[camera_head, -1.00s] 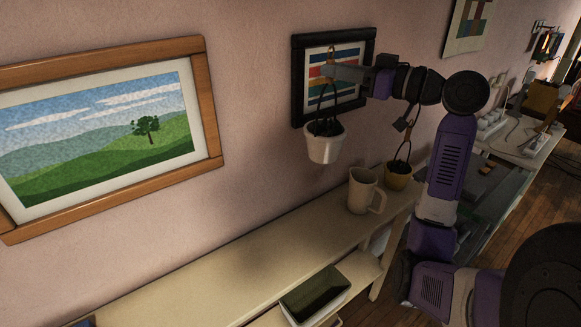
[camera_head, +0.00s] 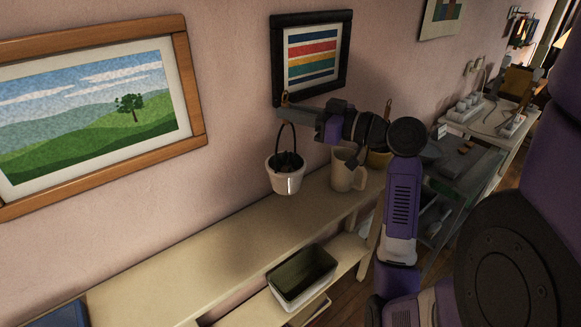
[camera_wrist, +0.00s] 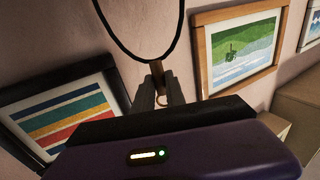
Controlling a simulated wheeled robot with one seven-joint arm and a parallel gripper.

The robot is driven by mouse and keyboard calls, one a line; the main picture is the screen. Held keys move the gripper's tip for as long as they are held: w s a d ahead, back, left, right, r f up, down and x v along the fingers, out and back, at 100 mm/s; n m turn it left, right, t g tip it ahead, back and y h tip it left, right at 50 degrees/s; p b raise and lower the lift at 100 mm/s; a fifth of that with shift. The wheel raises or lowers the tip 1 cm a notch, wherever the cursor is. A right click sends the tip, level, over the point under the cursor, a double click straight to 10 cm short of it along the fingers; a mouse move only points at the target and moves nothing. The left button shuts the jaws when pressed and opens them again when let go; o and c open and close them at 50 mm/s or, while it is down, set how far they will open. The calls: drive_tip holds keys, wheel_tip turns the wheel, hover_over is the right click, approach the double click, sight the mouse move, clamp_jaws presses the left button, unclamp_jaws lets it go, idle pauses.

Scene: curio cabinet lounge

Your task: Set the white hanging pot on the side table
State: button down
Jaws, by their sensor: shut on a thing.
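The white hanging pot (camera_head: 285,180) hangs by its dark loop handle from my gripper (camera_head: 285,108) in the head view. The pot is upright, and dark contents show inside it. It appears to hang above the long cream table (camera_head: 235,243), apart from its top. In the wrist view my gripper (camera_wrist: 160,98) is shut at the hanger's top, with a small brown piece between the fingers. The dark loop (camera_wrist: 145,60) passes behind them. The pot's body is outside the wrist view.
A cream mug (camera_head: 345,172) stands on the table to the right of the pot, with a yellowish pot (camera_head: 378,160) partly hidden behind my arm. The table's left stretch is clear. Framed pictures (camera_head: 312,58) hang on the wall.

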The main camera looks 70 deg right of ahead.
sight(292, 170)
wheel_tip(292, 170, down, 13)
drive_tip(key=shift+r, duration=0.15)
idle(0.4)
drive_tip(key=c, duration=1.4)
unclamp_jaws()
